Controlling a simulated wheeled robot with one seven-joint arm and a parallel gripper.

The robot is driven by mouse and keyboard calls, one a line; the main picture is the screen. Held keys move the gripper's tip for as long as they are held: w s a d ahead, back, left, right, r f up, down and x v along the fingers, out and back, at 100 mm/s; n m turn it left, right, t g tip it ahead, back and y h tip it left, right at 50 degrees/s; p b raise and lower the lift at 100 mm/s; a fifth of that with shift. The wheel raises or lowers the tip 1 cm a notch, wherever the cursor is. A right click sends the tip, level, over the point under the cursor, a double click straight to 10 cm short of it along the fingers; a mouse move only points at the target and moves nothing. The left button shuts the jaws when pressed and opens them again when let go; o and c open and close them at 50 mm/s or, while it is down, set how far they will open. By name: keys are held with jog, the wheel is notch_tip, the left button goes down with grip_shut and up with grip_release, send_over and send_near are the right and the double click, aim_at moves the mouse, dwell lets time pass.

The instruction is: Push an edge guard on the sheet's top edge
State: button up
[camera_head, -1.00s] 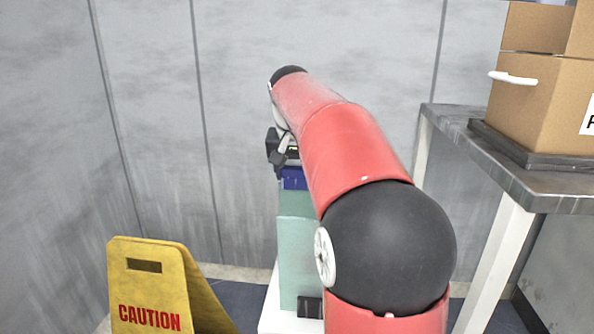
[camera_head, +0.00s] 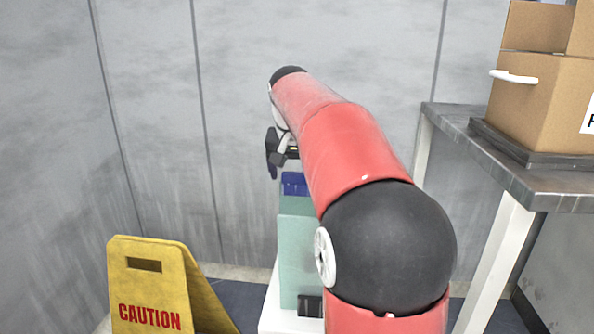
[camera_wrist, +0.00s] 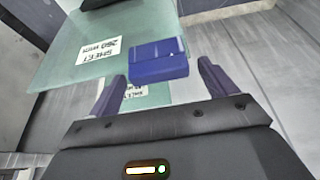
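The pale green sheet (camera_head: 298,255) stands upright on a white base in the head view. Its face with a size label also shows in the wrist view (camera_wrist: 110,30). The blue edge guard (camera_head: 294,184) sits at the sheet's top edge, and it shows in the wrist view (camera_wrist: 158,60). How fully it is pushed down is hard to tell. My gripper (camera_wrist: 162,72) is open, its two fingers apart with the guard just beyond and between their tips. In the head view, one dark finger shows left of the guard; my arm hides the other.
A yellow caution sign (camera_head: 150,290) stands at the lower left. A grey-topped table (camera_head: 545,190) with a cardboard box (camera_head: 540,105) stands at the right. Grey wall panels (camera_head: 250,120) close the back. A dark block (camera_head: 309,306) lies at the sheet's foot.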

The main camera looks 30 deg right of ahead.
dwell(0.3)
jog(key=p+v, duration=0.1)
jog(key=v, duration=0.6)
jog(key=shift+r+p, duration=0.35)
jog(key=shift+r, duration=0.05)
jog(key=shift+s+a, duration=0.1)
jog(key=s+a+f+n+y, duration=0.1)
jog(key=s+a+f, duration=0.3)
jog(key=s, duration=0.4)
jog(key=s+a+f+n+t+p, duration=0.1)
jog(key=s+a+f+n, duration=0.2)
jog(key=s+a+f, duration=0.2)
jog(key=s+a+f+n+y+p, duration=0.1)
jog(key=s+a+f, duration=0.3)
jog(key=s+f, duration=0.4)
jog(key=s+n, duration=0.1)
jog(key=s, duration=0.1)
jog(key=shift+s+a+f+n+t+y, duration=0.25)
jog(key=shift+s+a+n+t+y, duration=0.05)
jog(key=shift+s+n+t, duration=0.1)
jog(key=shift+s+f, duration=0.1)
jog(key=shift+f, duration=0.15)
jog(key=shift+c, duration=0.3)
